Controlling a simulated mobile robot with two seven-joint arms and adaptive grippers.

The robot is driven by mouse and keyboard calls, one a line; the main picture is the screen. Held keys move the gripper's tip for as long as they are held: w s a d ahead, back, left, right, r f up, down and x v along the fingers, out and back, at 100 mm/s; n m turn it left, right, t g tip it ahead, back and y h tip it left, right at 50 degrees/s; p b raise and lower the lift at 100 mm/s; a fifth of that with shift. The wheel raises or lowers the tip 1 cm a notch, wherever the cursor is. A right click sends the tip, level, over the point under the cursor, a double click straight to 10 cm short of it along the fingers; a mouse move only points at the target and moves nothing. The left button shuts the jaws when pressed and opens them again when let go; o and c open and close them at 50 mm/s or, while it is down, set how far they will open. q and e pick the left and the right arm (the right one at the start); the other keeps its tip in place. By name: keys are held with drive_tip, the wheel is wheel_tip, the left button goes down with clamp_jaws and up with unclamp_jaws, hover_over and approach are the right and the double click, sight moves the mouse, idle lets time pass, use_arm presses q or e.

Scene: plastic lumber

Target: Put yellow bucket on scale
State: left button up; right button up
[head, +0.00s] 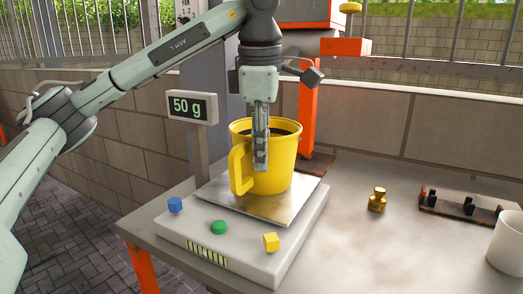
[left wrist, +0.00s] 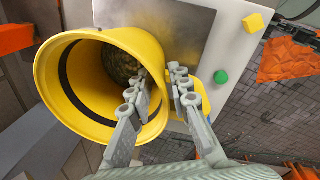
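The yellow bucket (head: 277,170) stands upright over the metal plate (head: 240,204) of the white scale (head: 271,262) and seems to rest on it. Its handle faces left in the head view. In the left wrist view the bucket (left wrist: 70,85) has dark grainy contents. My left gripper (head: 261,160) points down at the rim. In the left wrist view its fingers (left wrist: 160,82) straddle the bucket's wall near the handle, with a visible gap between them, so it looks open. The scale's display (head: 188,106) reads 50 g. My right gripper is not in view.
Blue (head: 175,205), green (head: 219,227) and yellow (head: 271,242) buttons sit on the scale's front. A brass weight (head: 377,200), a dark rack (head: 460,205) and a white cup (head: 507,243) stand on the table at right. The table between scale and weight is clear.

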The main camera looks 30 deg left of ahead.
use_arm(q)
drive_tip(key=shift+r, duration=0.1)
drive_tip(key=shift+r, duration=0.3)
drive_tip(key=shift+s+d+r+p, duration=0.1)
drive_tip(key=shift+s+r+p, duration=0.25)
drive_tip(key=shift+r, duration=1.55)
drive_tip(key=shift+s+d+r+p, duration=0.1)
drive_tip(key=shift+r+p, duration=0.5)
drive_tip(key=shift+r, duration=1.3)
drive_tip(key=shift+s+d+r+p, duration=0.1)
drive_tip(key=shift+s+r+p, duration=0.25)
drive_tip(key=shift+r, duration=1.55)
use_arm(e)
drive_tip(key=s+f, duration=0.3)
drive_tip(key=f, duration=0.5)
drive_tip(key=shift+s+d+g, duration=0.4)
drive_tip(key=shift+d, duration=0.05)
